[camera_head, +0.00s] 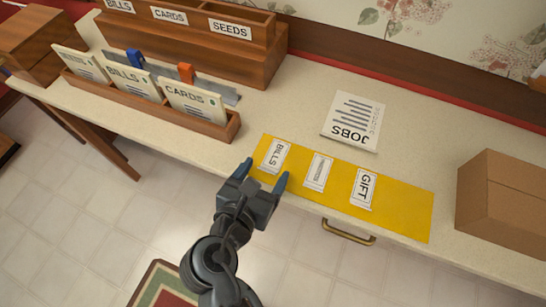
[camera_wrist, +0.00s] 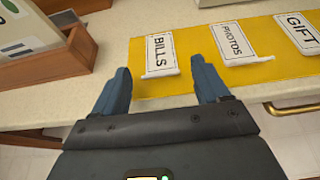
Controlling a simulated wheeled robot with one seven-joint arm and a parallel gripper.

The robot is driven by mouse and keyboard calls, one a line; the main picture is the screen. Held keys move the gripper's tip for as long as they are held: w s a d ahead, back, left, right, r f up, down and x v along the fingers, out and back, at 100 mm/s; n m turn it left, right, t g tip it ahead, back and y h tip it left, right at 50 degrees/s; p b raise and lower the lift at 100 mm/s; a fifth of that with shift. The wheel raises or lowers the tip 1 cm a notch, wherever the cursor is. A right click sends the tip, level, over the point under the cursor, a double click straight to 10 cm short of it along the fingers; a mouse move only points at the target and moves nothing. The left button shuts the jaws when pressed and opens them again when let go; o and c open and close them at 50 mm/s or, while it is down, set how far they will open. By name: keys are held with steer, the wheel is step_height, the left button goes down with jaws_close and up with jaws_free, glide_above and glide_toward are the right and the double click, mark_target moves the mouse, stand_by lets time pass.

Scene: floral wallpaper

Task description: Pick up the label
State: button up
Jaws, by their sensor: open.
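Three white labels lie in a row on a yellow mat (camera_head: 408,212) near the counter's front edge. The BILLS label (camera_head: 275,156) is at the left, a label with small text (camera_head: 318,171) is in the middle, and the GIFT label (camera_head: 363,188) is at the right. In the wrist view the BILLS label (camera_wrist: 160,55) is just beyond my fingers, the PHOTOS label (camera_wrist: 240,43) is to its right and the GIFT label (camera_wrist: 302,33) is at the far right. My gripper (camera_head: 263,177) is open and empty at the mat's left front edge, apart from every label.
A wooden rack (camera_head: 222,130) with upright cards stands at the left. Behind it is a wooden organizer (camera_head: 200,45) with BILLS, CARDS and SEEDS slots. A JOBS sheet (camera_head: 353,120) lies behind the mat. A cardboard box (camera_head: 500,205) stands at the right. A drawer handle (camera_head: 348,233) sticks out below the counter edge.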

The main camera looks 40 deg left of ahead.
steer(key=c, duration=1.1)
steer(key=shift+r, duration=0.1)
